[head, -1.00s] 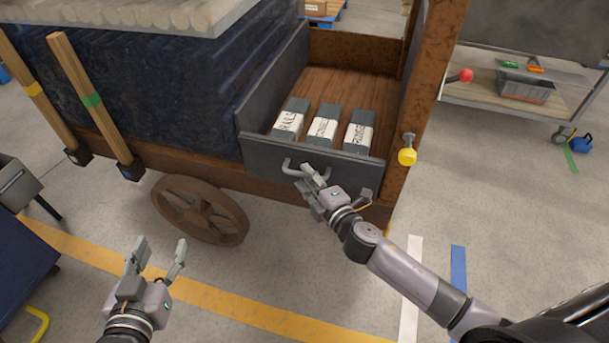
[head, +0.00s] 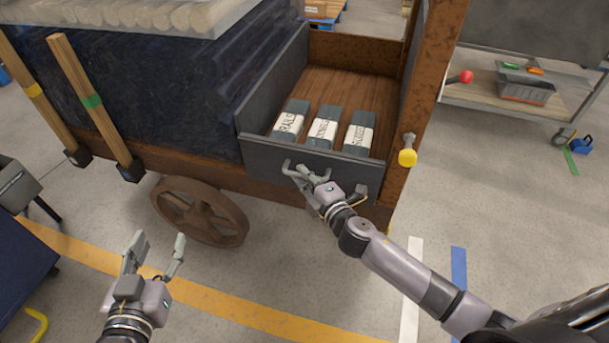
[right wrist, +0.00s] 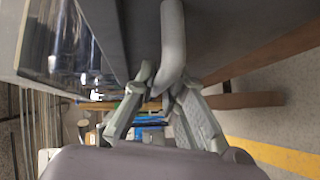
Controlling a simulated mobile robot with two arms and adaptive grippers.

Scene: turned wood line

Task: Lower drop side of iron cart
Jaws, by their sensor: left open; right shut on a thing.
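The iron cart's drop side (head: 262,158) is a dark grey panel standing upright at the front of the cart bed (head: 345,84). A grey bar handle is fixed to its outer face; it shows large in the right wrist view (right wrist: 173,40). My right gripper (head: 300,170) is shut on this handle, its fingers hiding part of it in the head view. A yellow knob (head: 407,157) sits on the rusty corner post to the right of the panel. My left gripper (head: 155,255) is open and empty, low over the floor in front of the cart wheel.
Several dark boxes with white labels (head: 324,132) lie in the bed behind the panel. A rusty spoked wheel (head: 200,212) and wooden stakes (head: 97,105) stand at left. A trolley (head: 510,93) is at upper right. The floor in front of the panel is clear.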

